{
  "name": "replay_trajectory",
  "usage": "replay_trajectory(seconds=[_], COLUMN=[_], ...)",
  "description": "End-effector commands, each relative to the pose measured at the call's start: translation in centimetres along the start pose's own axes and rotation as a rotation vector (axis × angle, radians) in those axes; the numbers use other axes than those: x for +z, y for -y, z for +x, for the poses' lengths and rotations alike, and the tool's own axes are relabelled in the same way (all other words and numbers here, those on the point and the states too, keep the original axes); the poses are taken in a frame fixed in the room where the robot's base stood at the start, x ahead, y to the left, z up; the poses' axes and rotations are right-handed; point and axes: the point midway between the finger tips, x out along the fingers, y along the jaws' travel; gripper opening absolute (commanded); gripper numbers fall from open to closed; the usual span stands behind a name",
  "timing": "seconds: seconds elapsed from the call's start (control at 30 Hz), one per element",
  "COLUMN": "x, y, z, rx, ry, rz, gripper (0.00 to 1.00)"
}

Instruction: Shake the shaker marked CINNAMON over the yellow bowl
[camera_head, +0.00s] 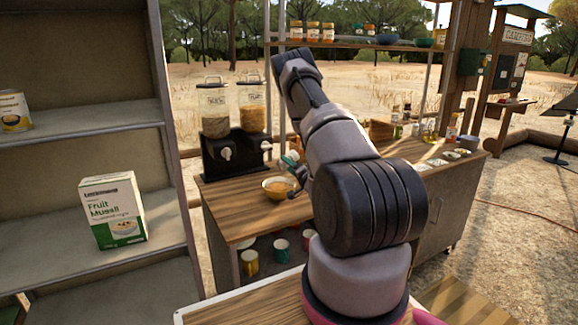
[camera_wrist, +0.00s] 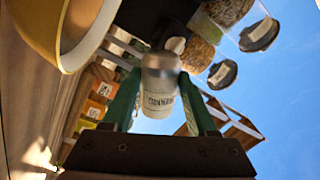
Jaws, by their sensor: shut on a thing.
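The shaker marked CINNAMON (camera_wrist: 158,88) is held between the green fingers of my gripper (camera_wrist: 160,100) in the wrist view; its label faces the camera. The yellow bowl (camera_wrist: 45,25) fills the upper left of the wrist view, beside the shaker. In the head view the yellow bowl (camera_head: 278,188) stands on the wooden counter. My gripper (camera_head: 288,164) is just above the bowl there, partly hidden by my arm, and the shaker is hard to make out.
A dispenser with two clear containers (camera_head: 232,110) stands behind the bowl on the counter (camera_head: 240,205). Bottles and small dishes (camera_head: 437,162) are to the right. Mugs (camera_head: 281,246) stand on the shelf below. A shelving unit (camera_head: 90,150) with a muesli box (camera_head: 112,210) is at left.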

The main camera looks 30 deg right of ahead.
Motion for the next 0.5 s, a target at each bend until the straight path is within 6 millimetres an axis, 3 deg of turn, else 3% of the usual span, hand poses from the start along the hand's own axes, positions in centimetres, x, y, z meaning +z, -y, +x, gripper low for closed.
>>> replay_trajectory(seconds=[0.37, 0.5], x=[-0.03, -0.55], y=[0.01, 0.95], z=[0.0, 0.12], rx=[0.0, -0.002], ry=[0.002, 0.001], rz=[-0.036, -0.037], gripper=[0.0, 0.0])
